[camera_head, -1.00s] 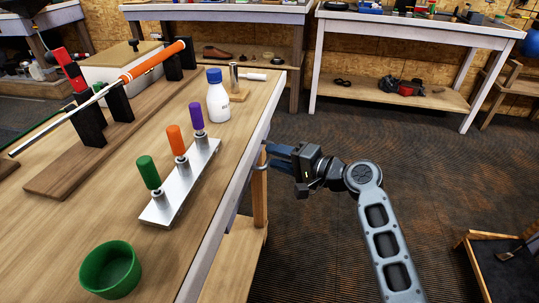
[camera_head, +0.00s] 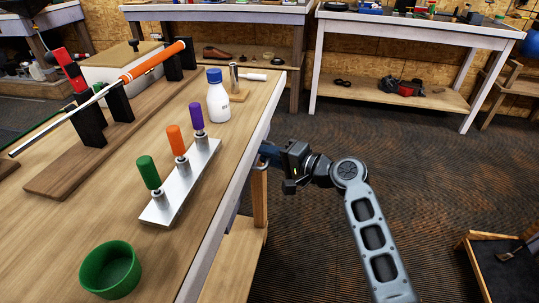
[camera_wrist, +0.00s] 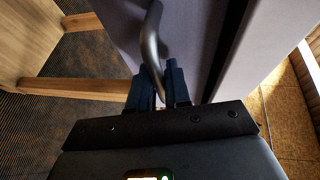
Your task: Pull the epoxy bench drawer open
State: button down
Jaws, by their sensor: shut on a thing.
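My gripper (camera_head: 266,155) is at the right side of the wooden workbench (camera_head: 95,222), just below its top edge. In the wrist view its two dark blue fingers (camera_wrist: 160,84) are shut on the curved metal drawer handle (camera_wrist: 151,32). The handle stands out from the grey drawer front (camera_wrist: 195,42). In the head view the handle is mostly hidden by my gripper and the bench edge. No gap above the drawer is clear from the head view, and its inside is not visible.
On the bench stand a white bottle with a blue cap (camera_head: 218,97), a metal block (camera_head: 180,190) with green, orange and purple pieces, a green bowl (camera_head: 110,270) and an orange-gripped club (camera_head: 150,62). The floor (camera_head: 310,235) right of the bench is clear around my arm.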

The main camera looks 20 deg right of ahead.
jog(key=shift+s+d, duration=0.1)
dwell(0.4)
jog(key=s+d, duration=1.1)
jog(key=d, duration=0.4)
jog(key=shift+d+p, duration=0.2)
jog(key=shift+p, duration=0.1)
jog(key=shift+s, duration=0.1)
jog(key=c, duration=1.2)
grip_release()
jog(key=shift+o, duration=0.2)
jog(key=shift+s, duration=0.1)
jog(key=v, duration=0.7)
jog(key=shift+s+d, duration=0.2)
jog(key=shift+s, duration=0.05)
